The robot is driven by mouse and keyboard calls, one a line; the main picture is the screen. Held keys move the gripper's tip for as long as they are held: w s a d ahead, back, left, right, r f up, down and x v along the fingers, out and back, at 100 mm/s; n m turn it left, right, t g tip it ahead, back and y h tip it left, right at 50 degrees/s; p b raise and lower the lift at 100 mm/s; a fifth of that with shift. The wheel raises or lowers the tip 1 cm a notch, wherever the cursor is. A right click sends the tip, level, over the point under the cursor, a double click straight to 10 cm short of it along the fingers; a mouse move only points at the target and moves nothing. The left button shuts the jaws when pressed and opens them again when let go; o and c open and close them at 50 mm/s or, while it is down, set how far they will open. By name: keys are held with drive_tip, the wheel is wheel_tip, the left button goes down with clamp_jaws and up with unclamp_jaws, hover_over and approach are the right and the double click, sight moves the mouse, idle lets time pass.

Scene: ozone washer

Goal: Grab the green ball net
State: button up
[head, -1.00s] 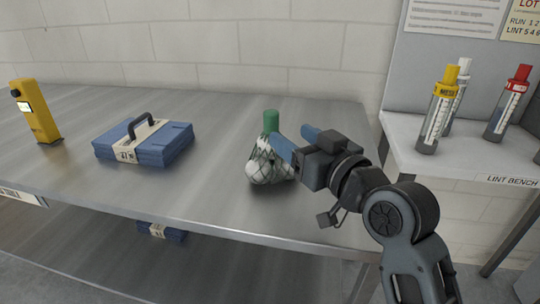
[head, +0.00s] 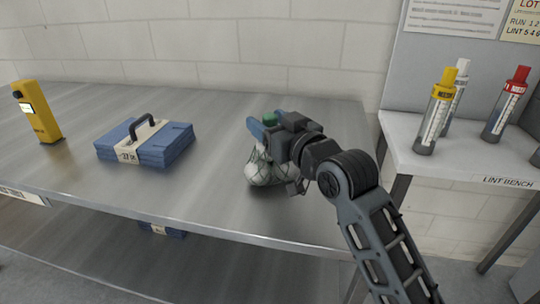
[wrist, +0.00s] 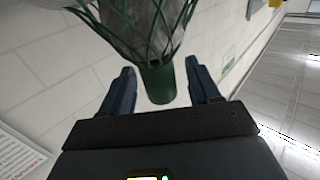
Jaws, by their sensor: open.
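The green ball net (head: 268,172) stands on the steel table, a dark mesh with white balls in its lower part and a green top. In the head view my gripper (head: 262,124) is at the net's upper part and hides much of it; only a bit of the green top shows. In the wrist view the green top (wrist: 158,84) lies between the two blue fingers of my gripper (wrist: 162,88), with gaps on both sides. My gripper is open and holds nothing.
A blue folded bundle with a handle (head: 145,145) and a yellow device (head: 36,112) stand on the table (head: 200,205) to the left. At right, a lint bench (head: 450,165) holds yellow-, white- and red-capped cylinders. The table between bundle and net is clear.

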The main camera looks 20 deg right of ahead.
clamp_jaws()
idle(0.5)
